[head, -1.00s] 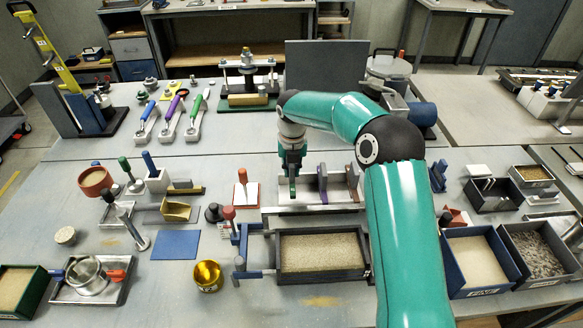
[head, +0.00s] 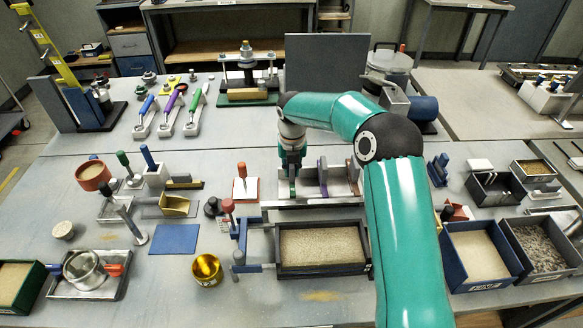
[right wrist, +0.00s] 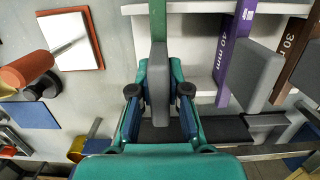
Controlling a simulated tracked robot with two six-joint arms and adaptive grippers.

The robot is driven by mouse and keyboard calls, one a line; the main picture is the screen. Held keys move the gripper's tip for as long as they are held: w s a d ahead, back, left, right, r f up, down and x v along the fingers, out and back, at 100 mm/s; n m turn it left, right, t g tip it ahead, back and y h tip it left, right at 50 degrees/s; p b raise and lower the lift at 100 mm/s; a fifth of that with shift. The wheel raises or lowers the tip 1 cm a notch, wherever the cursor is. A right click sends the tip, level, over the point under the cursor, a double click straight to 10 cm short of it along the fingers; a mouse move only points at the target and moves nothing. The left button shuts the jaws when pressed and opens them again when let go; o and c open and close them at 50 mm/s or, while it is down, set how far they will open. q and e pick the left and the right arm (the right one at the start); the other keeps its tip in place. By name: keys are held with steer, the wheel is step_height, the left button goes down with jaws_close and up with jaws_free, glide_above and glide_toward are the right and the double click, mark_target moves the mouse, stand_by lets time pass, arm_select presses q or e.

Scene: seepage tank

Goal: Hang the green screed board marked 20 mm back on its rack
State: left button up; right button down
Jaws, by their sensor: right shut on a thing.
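My right gripper (right wrist: 158,95) is shut on the grey handle (right wrist: 159,65) of the green screed board (right wrist: 157,20). The board's mark is not readable here. The pale rack (right wrist: 203,48) lies beside and behind it; in the head view the rack (head: 310,188) stands behind the sand box. My right gripper (head: 291,168) is over the rack's left end there, with the board mostly hidden. A purple board marked 40 mm (right wrist: 234,52) and a brown board marked 30 (right wrist: 292,48) hang on the rack, right of the green one. I cannot tell whether the green board touches the rack. My left gripper is out of view.
A white plate with a red handle (head: 245,188) stands left of the rack. A dark box of sand (head: 321,246) is in front of it, and an upright grey panel (head: 326,62) stands behind. A blue mat (head: 175,239) lies further left.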

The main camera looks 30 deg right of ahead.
steer(key=shift+f, duration=0.5)
steer(key=c, duration=1.1)
jaws_free()
steer(key=shift+r, duration=0.1)
steer(key=shift+o, duration=0.2)
steer(key=r, duration=0.4)
steer(key=s+r, duration=0.1)
steer(key=r, duration=0.6)
steer(key=shift+s+a+r, duration=0.2)
steer(key=shift+a+r, duration=0.2)
